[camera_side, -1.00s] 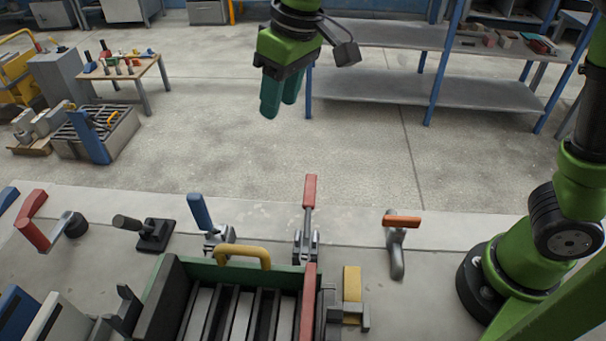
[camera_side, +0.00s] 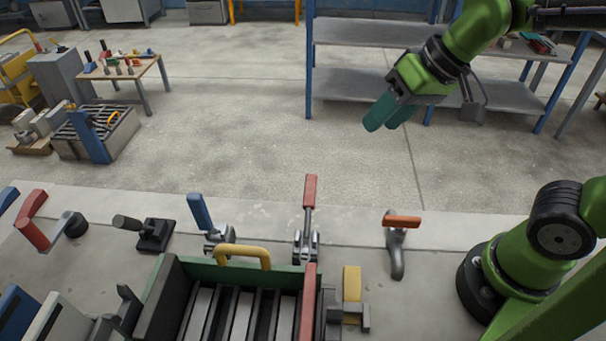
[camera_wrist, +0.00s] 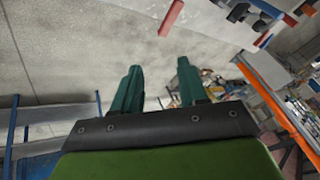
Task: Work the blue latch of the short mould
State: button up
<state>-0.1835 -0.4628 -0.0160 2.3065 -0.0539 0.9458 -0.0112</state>
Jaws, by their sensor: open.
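A latch with a blue handle (camera_side: 200,212) stands on the bench behind the mould (camera_side: 170,300), its handle tilted up and slightly left. The mould is a dark green-edged box with black and grey slats and a yellow handle (camera_side: 243,252); its near part is cut off by the frame. I cannot tell whether this is the short mould. My gripper (camera_side: 384,116) is open and empty, high up to the right of the blue latch and well apart from it. In the wrist view its two green fingers (camera_wrist: 158,85) are spread with nothing between them.
A red-handled latch (camera_side: 309,195) stands right of the blue one, then an orange-handled one (camera_side: 402,221). A black clamp (camera_side: 148,234) and a red-handled piece (camera_side: 33,234) lie to the left. A shelf rack (camera_side: 350,85) stands behind my gripper.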

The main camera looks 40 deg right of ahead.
jog(key=shift+s+d+f, duration=0.1)
jog(key=shift+s+d, duration=0.05)
jog(key=shift+s, duration=0.05)
